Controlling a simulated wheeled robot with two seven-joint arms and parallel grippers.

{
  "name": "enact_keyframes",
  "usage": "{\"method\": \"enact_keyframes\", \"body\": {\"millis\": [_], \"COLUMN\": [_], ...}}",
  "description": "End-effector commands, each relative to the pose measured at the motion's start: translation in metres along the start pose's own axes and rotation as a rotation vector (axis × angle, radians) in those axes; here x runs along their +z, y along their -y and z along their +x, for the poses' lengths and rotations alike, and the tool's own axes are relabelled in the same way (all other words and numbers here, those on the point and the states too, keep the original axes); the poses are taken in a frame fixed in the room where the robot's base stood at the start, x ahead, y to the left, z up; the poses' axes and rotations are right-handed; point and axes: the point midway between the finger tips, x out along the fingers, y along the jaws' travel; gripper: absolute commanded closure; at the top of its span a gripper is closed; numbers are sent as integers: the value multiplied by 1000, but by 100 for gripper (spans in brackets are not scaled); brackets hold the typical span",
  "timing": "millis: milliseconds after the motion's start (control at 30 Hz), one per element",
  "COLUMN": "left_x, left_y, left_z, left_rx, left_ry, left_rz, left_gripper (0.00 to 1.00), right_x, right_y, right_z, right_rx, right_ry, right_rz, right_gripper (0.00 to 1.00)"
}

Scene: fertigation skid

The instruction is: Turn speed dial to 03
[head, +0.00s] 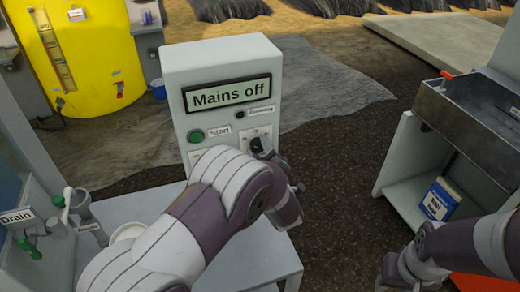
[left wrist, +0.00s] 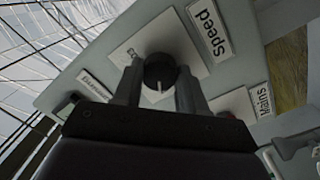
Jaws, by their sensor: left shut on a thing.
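The speed dial (left wrist: 159,70) is a round dark knob on a pale square plate, with a light pointer mark on its face. In the left wrist view my left gripper (left wrist: 160,92) has one finger on each side of the dial and is shut on it. The Speed label (left wrist: 209,30) is beside the plate. In the head view my left gripper (head: 263,150) is at the front of the control box (head: 222,65), and my arm hides the lower panel. Only links of my right arm show; its gripper is out of view.
The display (head: 229,95) reads "Mains off". A green Start button (head: 196,136) and a dark Running lamp (head: 240,114) are on the panel. A drain valve (head: 62,215) is at left, a yellow tank (head: 85,50) behind. A metal trough (head: 470,110) stands right.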

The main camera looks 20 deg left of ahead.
Motion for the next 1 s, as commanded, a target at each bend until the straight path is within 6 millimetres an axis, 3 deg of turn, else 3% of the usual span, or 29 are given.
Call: {"method": "enact_keyframes", "body": {"millis": [267, 1000], "left_x": [-2, -3], "left_y": [-2, -3], "left_z": [0, 0], "left_rx": [-11, -46], "left_ry": [11, 46], "left_rz": [182, 883], "left_gripper": [89, 89], "right_x": [-2, -8], "right_y": [0, 0], "right_z": [-16, -66], "right_rx": [0, 0], "right_ry": [0, 0], "right_rz": [0, 0], "right_gripper": [57, 57]}}
